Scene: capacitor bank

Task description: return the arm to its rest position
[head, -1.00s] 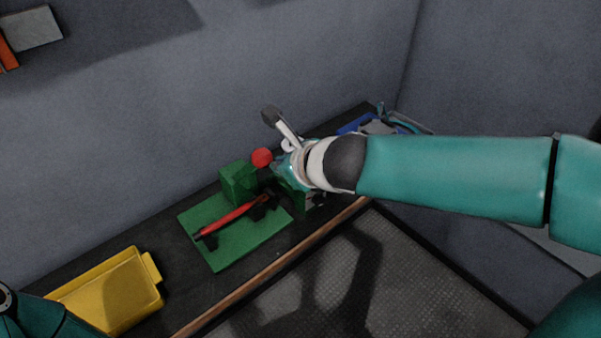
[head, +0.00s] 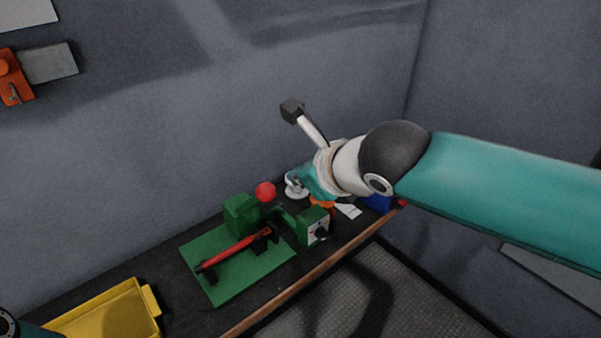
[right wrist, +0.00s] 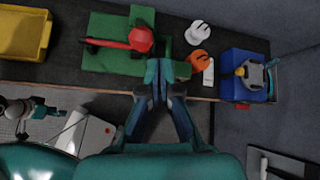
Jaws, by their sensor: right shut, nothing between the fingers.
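My right arm comes in from the right in the head view. Its gripper (head: 308,187) hangs beyond the wrist, partly hidden by it, above the right end of the bench. In the right wrist view the gripper (right wrist: 158,75) has its fingers together with nothing between them. It appears over the bench's front edge, in line with the green fixture. No object is held. Only a small part of my left arm shows at the lower left corner of the head view, and I see no left fingers.
The bench carries a yellow bin (head: 113,315), a green plate (head: 223,283) with a red bar (head: 232,250), and a green box with a dial (head: 314,226). A white spool (right wrist: 197,33), an orange part (right wrist: 198,60) and a blue box (right wrist: 243,85) stand right. Walls border the bench.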

